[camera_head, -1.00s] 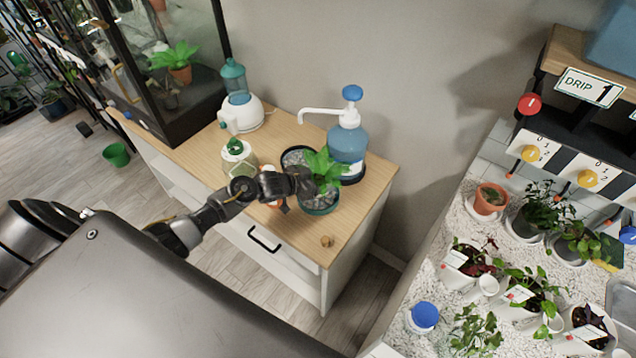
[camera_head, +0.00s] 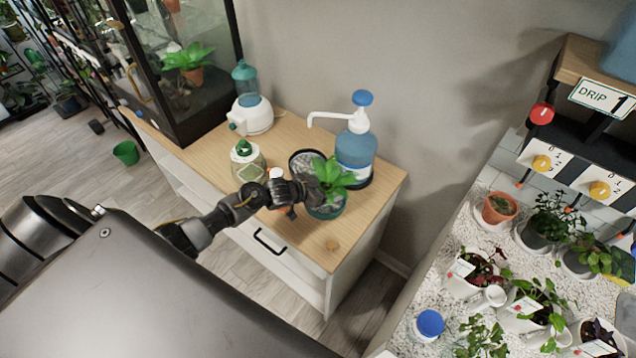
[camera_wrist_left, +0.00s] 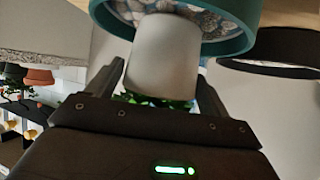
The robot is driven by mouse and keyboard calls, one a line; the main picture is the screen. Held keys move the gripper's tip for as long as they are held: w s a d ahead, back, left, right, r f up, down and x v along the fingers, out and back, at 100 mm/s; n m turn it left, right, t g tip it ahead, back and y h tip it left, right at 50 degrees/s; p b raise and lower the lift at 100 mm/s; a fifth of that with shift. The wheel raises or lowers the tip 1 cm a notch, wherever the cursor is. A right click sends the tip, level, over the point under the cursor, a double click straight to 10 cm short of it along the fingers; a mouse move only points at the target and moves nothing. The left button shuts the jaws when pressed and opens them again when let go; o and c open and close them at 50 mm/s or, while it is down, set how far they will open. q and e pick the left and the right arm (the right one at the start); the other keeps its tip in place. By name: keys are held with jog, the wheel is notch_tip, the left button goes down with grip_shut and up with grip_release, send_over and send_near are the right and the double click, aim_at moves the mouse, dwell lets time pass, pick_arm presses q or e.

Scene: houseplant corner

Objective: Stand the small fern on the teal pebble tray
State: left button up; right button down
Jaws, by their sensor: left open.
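The small fern (camera_head: 334,174) has bright green leaves and shows just past my left gripper (camera_head: 312,190) in the head view. In the left wrist view, its pale pot (camera_wrist_left: 160,65) is between the spread fingers of my left gripper (camera_wrist_left: 160,72), with a gap on each side. The teal pebble tray (camera_head: 328,213) is under the fern, near the cabinet's right end. Its teal rim also shows in the left wrist view (camera_wrist_left: 245,42), with the pot base over the pebbles; the pot looks upright and seems to rest there. My right gripper is out of view.
A dark-rimmed pebble tray (camera_head: 293,164) and a blue pump bottle (camera_head: 355,152) stand close behind the fern. A glass jar with a green top (camera_head: 247,162) and a white mister (camera_head: 250,115) stand leftward.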

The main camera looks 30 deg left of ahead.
pick_arm(q)
jog(key=b+v, duration=0.1)
jog(key=v, duration=1.1)
